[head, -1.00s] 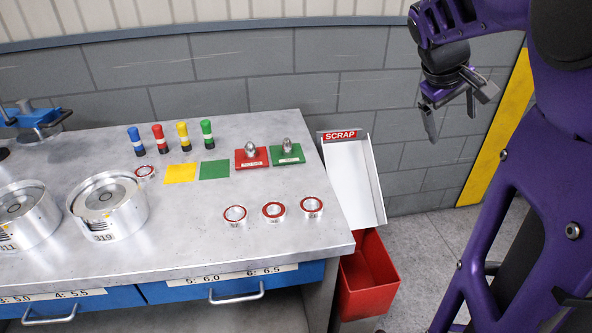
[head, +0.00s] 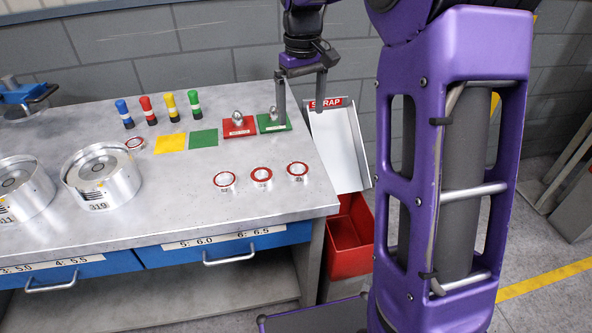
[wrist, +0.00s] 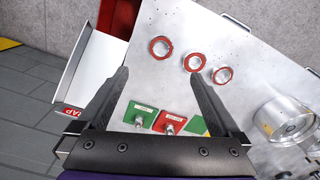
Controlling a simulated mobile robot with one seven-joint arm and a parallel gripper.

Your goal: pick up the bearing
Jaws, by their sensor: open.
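Three bearings, metal rings with red faces, stand in a row near the front right of the table: left (head: 224,180), middle (head: 261,174) and right (head: 298,169). They also show in the wrist view, at left (wrist: 160,47), middle (wrist: 194,62) and right (wrist: 223,75). My gripper (head: 302,100) is open and empty, fingers down, above the table's back right edge near the green block. In the wrist view its fingers (wrist: 167,88) spread wide, with the bearings beyond the tips.
Red (head: 239,127) and green (head: 273,122) plates with metal knobs stand at the back right. Two metal cylinder housings (head: 101,180) stand at left. Several coloured markers (head: 145,108) stand behind. A white scrap chute (head: 338,150) and red bin (head: 347,235) adjoin the right edge.

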